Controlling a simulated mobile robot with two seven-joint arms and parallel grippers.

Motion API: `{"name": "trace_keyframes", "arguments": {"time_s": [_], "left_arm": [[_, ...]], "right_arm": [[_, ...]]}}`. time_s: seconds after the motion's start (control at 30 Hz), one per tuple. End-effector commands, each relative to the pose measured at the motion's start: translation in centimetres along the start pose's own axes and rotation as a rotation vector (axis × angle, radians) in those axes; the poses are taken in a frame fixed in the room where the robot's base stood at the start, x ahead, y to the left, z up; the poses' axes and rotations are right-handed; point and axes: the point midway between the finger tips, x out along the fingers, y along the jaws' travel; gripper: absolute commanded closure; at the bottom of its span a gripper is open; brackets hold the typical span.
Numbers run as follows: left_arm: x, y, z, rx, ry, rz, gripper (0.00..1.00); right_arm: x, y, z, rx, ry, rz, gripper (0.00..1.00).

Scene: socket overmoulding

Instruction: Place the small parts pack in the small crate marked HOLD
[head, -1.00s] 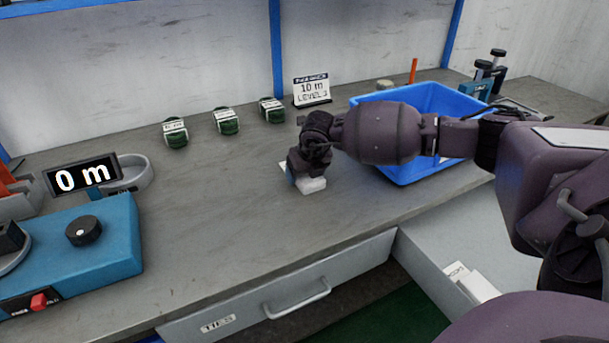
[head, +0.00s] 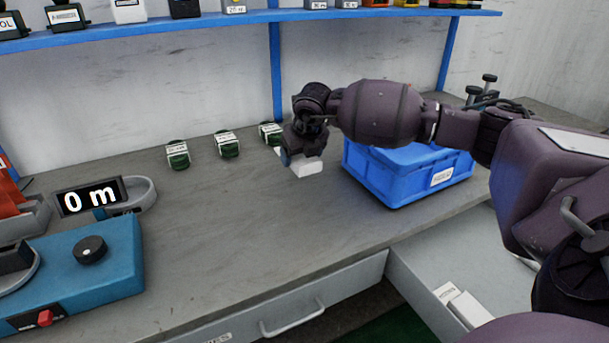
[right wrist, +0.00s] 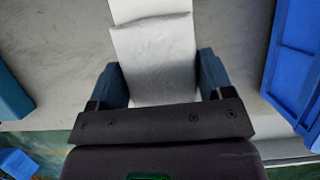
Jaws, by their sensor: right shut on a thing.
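My right gripper (head: 297,156) is shut on a white pack (head: 308,169), which it holds above the grey worktop, left of a blue crate. In the right wrist view the pack (right wrist: 155,60) is between the two blue fingers of the right gripper (right wrist: 160,82). The blue crate (head: 385,180) stands on the worktop under my right forearm, with a white label that I cannot read for sure. The forearm hides part of the crate's top. I see no crate clearly marked HOLD. My left gripper is not in view.
Several green coils (head: 228,145) lie along the back of the worktop (head: 225,215). A blue shelf (head: 220,20) holding small items runs above. The middle of the worktop is clear.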

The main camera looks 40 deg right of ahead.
Motion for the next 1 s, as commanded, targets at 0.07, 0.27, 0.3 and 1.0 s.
{"name": "trace_keyframes", "arguments": {"time_s": [0.07,0.27,0.3,1.0], "left_arm": [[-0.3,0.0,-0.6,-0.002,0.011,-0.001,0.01],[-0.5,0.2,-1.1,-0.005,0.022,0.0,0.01],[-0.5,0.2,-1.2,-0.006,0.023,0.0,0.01],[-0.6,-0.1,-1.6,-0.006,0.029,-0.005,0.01]], "right_arm": [[-2.3,0.0,1.0,0.0,-0.007,0.002,0.5],[-5.3,0.0,2.2,0.0,-0.003,0.001,0.5],[-5.8,0.0,2.4,0.0,-0.003,0.001,0.5],[-6.6,-10.9,2.5,0.146,0.02,-0.045,0.5]]}}
